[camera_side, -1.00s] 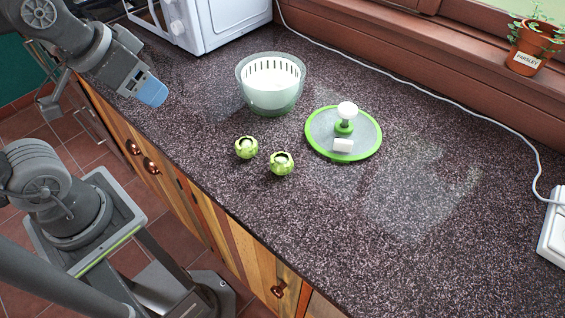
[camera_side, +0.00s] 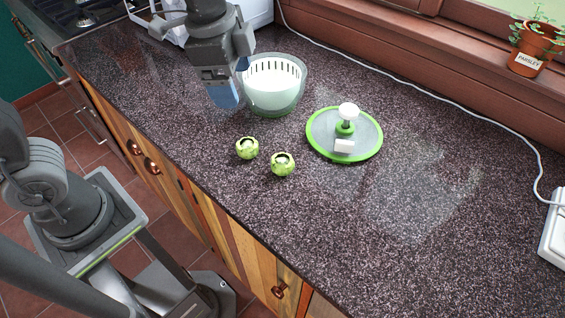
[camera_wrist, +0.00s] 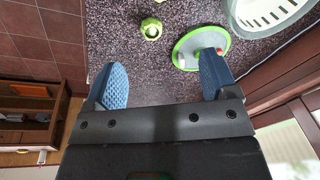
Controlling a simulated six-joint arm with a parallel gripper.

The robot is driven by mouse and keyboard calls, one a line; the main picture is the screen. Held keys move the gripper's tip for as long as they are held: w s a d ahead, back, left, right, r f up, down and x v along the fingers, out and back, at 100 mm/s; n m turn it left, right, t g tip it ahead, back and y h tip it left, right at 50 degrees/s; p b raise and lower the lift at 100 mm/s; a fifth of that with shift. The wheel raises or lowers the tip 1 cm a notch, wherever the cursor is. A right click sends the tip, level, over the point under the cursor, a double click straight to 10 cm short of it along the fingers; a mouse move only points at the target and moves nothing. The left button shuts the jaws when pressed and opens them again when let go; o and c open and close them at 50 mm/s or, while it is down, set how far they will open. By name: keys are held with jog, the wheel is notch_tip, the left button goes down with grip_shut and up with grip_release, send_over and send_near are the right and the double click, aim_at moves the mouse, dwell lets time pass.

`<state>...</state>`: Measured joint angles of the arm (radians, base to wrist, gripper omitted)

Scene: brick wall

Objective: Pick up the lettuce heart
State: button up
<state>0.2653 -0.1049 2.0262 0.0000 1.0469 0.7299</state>
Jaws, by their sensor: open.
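Two small green lettuce hearts rest on the dark speckled counter: one on the left (camera_side: 247,148) and one on the right (camera_side: 283,164) in the side view. In the wrist view one lettuce heart (camera_wrist: 151,28) shows near the top; the edge of another green thing is cut off above it. My gripper (camera_side: 226,100) is above the counter, left of the salad spinner bowl and behind the lettuce hearts. In the wrist view my gripper (camera_wrist: 160,82) has its two blue pads wide apart with nothing held between them.
The pale green salad spinner bowl (camera_side: 274,105) with a white basket stands close to the right of my gripper. Its green-rimmed lid (camera_side: 322,150) with a white knob lies right of the lettuce hearts. A white cable (camera_side: 420,88) runs along the back. The counter's front right is clear.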

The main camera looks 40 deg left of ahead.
aim_at(284, 160)
jog(key=w+d+f+m+g, duration=0.2)
jog(key=w+d+f+m, duration=0.25)
jog(key=d+m, duration=0.2)
jog(key=shift+y, duration=0.3)
jog(key=f, duration=0.9)
jog(key=shift+s+d, duration=0.15)
jog(key=shift+d, duration=0.1)
jog(key=shift+s+d+f, duration=0.1)
jog(key=shift+d+f, duration=0.05)
jog(key=shift+f, duration=1.15)
jog(key=shift+s+d+f, duration=0.1)
jog(key=shift+f, duration=1.2)
jog(key=shift+c, duration=0.3)
jog(key=c, duration=0.9)
